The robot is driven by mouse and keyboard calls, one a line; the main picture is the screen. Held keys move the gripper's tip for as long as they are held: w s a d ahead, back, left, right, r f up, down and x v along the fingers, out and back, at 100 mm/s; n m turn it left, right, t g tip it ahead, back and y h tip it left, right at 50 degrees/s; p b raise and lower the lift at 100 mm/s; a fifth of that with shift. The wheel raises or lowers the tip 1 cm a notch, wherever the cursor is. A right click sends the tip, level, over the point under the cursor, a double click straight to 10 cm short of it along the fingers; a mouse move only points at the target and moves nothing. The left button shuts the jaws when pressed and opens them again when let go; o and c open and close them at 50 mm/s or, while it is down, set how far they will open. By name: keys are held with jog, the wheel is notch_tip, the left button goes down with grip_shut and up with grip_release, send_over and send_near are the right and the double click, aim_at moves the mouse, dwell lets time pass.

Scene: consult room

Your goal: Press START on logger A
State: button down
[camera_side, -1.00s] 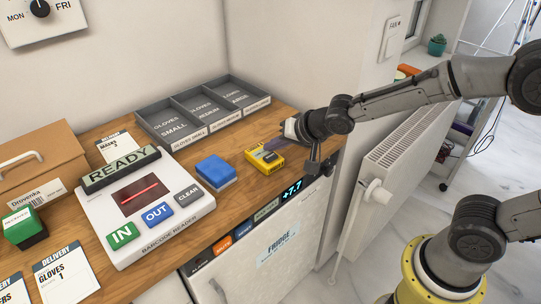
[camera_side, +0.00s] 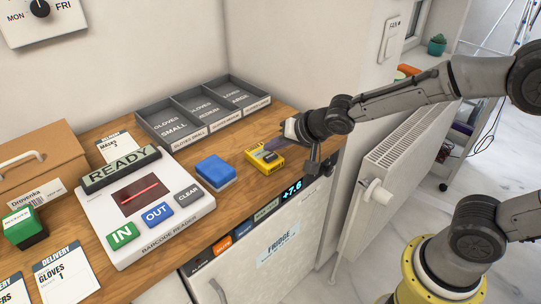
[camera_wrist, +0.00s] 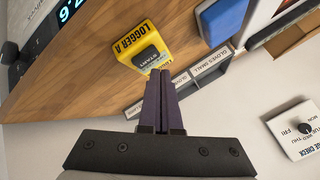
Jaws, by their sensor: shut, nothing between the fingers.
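Logger A (camera_side: 262,161) is a small yellow box on the wooden counter, to the right of a blue block. In the wrist view logger A (camera_wrist: 130,43) shows its name and a dark START button (camera_wrist: 147,60). My gripper (camera_side: 269,147) reaches in from the right, its dark purple fingers over the logger. In the wrist view my gripper (camera_wrist: 160,73) is shut and empty, its fingertips right at the edge of the START button. I cannot tell whether they touch it. The fingers partly hide the logger in the side view.
The blue block (camera_side: 215,169), a white barcode reader (camera_side: 150,238) and three grey glove trays (camera_side: 217,122) stand around the logger. The counter's front edge is close, above the fridge (camera_side: 265,262) and its panel. Bare wood (camera_wrist: 70,85) lies beside the logger.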

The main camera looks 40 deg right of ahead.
jog(key=shift+f, duration=0.2)
jog(key=shift+f, duration=0.2)
jog(key=shift+f, duration=0.55)
dwell(0.9)
jog(key=shift+r, duration=0.9)
notch_tip(320, 180, up, 5)
jog(key=shift+r, duration=0.1)
dwell(0.4)
dwell(0.4)
